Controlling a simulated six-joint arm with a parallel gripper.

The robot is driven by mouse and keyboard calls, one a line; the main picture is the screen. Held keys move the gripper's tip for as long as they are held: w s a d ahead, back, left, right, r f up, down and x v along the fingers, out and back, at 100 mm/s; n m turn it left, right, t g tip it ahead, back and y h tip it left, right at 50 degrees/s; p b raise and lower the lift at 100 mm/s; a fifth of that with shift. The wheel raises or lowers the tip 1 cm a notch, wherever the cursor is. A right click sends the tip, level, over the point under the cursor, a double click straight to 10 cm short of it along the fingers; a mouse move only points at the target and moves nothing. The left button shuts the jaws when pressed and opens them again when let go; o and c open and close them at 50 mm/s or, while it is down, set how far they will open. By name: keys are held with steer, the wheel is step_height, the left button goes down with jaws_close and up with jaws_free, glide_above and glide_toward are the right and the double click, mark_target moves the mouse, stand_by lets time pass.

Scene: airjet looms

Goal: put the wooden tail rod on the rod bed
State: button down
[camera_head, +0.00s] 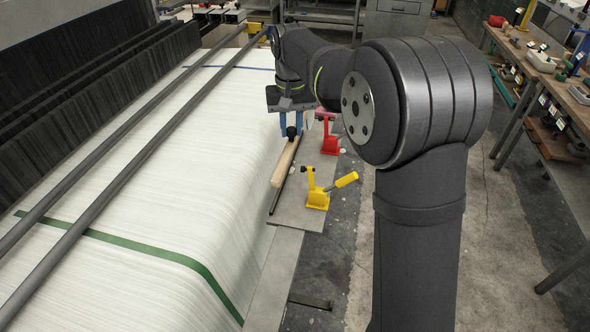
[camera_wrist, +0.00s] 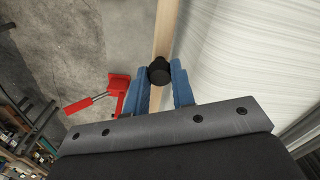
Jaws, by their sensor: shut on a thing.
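The wooden tail rod (camera_head: 284,163) is a pale square-edged bar with a black knob (camera_wrist: 159,70). It lies lengthwise along the edge of the white warp sheet in the head view, and runs away from my gripper in the wrist view (camera_wrist: 166,25). My gripper (camera_head: 291,126) has blue fingers, shut on the rod at the black knob; the fingers also show in the wrist view (camera_wrist: 162,88). The rod bed appears to be the grey plate (camera_head: 294,213) beneath and beside the rod. I cannot tell whether the rod touches it.
A yellow toggle clamp (camera_head: 318,197) and a red toggle clamp (camera_head: 330,143) stand on the plate, right of the rod. The white warp sheet (camera_head: 150,190) with dark bars fills the left. A workbench with tools (camera_head: 540,60) stands at the far right.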

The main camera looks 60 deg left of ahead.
steer(key=shift+w+a+f, duration=0.15)
steer(key=shift+w+a, duration=0.65)
steer(key=shift+w, duration=0.25)
steer(key=f, duration=1)
steer(key=shift+w+a, duration=0.15)
steer(key=shift+w, duration=0.05)
steer(key=c, duration=1.2)
jaws_free()
steer(key=shift+f, duration=0.1)
step_height(320, 180, up, 12)
steer(key=shift+r, duration=0.2)
steer(key=shift+f, duration=0.1)
